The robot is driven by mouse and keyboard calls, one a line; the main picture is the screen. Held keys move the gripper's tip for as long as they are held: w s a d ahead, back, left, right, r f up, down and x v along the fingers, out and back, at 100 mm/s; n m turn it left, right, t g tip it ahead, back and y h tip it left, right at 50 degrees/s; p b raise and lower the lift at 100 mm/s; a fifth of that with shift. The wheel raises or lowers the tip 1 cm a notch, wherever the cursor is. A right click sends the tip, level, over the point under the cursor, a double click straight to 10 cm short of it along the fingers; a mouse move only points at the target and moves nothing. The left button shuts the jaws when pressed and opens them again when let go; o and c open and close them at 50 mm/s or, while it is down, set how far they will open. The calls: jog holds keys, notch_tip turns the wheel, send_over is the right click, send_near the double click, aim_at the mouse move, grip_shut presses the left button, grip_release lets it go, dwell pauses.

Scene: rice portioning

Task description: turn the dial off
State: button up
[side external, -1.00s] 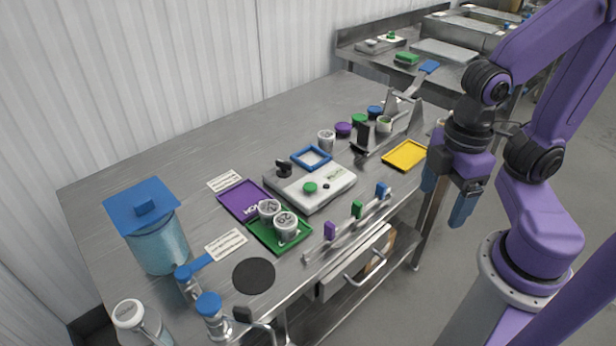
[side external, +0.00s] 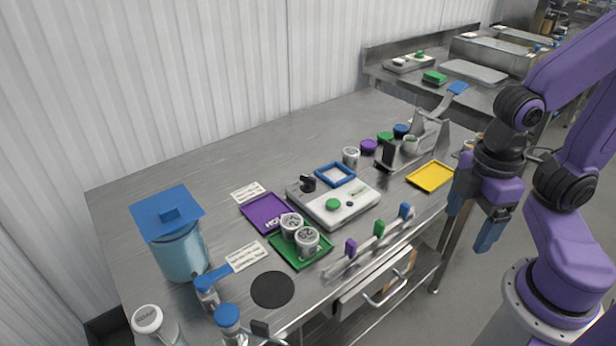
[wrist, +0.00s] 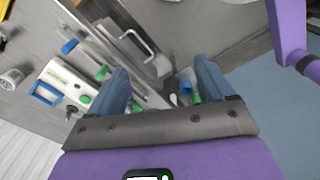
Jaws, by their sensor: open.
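A white box device (side external: 345,205) lies on the steel table. It carries a black knob (side external: 308,183) at its left corner, which looks like the dial, and a round green button (side external: 333,204). In the wrist view the device (wrist: 62,80) is at the left, with the black knob (wrist: 71,111) and green button (wrist: 84,99) on it. The knob's setting is too small to read. My gripper (side external: 472,218) is open and empty, pointing down beyond the table's right edge, well apart from the device. Its two blue fingers (wrist: 163,88) stand apart in the wrist view.
A rail with purple, green and blue tabs (side external: 379,229) runs along the front edge, above a drawer (side external: 375,283). A green tray (side external: 290,258) holds two cups, beside a purple tray (side external: 257,207). A yellow tray (side external: 430,176) lies near my gripper. The table's back is clear.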

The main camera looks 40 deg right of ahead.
jog(key=shift+a, duration=0.1)
jog(key=c, duration=0.5)
jog(key=w+a+r, duration=0.1)
jog(key=w, duration=0.2)
jog(key=w+a+r+m, duration=0.1)
jog(key=w+a, duration=0.1)
jog(key=w, duration=0.1)
jog(key=w+a+r+m, duration=0.1)
jog(key=w+a, duration=0.1)
jog(key=w, duration=0.1)
jog(key=shift+c, duration=1.2)
jog(key=m, duration=0.7)
send_over(308, 177)
notch_tip(308, 177, down, 16)
jog(key=shift+w+f, duration=0.1)
grip_shut()
